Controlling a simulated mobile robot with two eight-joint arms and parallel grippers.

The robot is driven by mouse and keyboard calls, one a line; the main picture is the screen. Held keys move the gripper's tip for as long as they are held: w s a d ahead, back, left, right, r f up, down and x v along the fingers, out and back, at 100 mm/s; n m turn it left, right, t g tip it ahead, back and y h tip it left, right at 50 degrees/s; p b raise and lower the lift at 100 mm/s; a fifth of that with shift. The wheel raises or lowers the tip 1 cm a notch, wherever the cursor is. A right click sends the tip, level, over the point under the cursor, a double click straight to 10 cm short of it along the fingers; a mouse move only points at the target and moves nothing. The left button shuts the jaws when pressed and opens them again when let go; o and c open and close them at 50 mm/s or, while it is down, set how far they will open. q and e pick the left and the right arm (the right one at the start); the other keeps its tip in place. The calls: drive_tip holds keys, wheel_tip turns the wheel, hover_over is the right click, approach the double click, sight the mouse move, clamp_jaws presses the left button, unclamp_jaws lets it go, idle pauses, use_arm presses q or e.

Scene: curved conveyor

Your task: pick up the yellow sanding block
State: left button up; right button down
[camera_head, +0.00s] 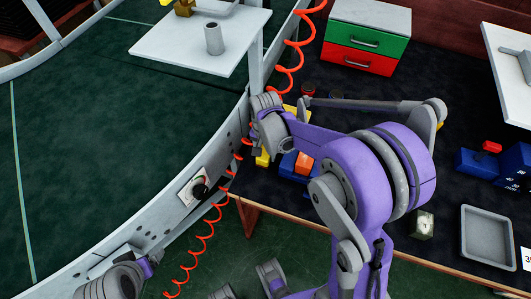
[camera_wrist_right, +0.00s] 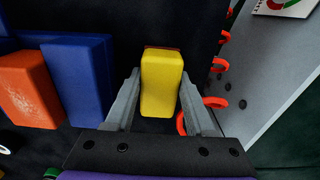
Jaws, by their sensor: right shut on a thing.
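The yellow sanding block (camera_wrist_right: 162,85) stands between the two grey fingers of my right gripper (camera_wrist_right: 160,92) in the right wrist view. The fingers press against its left and right sides, and a dark red strip shows along its far edge. In the head view a yellow piece (camera_head: 262,159) shows just below my right gripper (camera_head: 258,143), partly hidden by it. Whether the block touches the table top is hard to tell. A grey and purple part of my left arm shows at the bottom left, but its fingers are not visible.
A blue block (camera_wrist_right: 84,80) and an orange block (camera_wrist_right: 26,90) lie left of the gripper. A red coiled hose (camera_head: 202,236) and the conveyor's metal side (camera_head: 222,135) are close by. A green and red drawer box (camera_head: 365,38) stands at the back; a grey tray (camera_head: 487,236) lies right.

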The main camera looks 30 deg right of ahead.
sight(265, 152)
wheel_tip(265, 152, up, 10)
drive_tip(key=shift+p, duration=0.55)
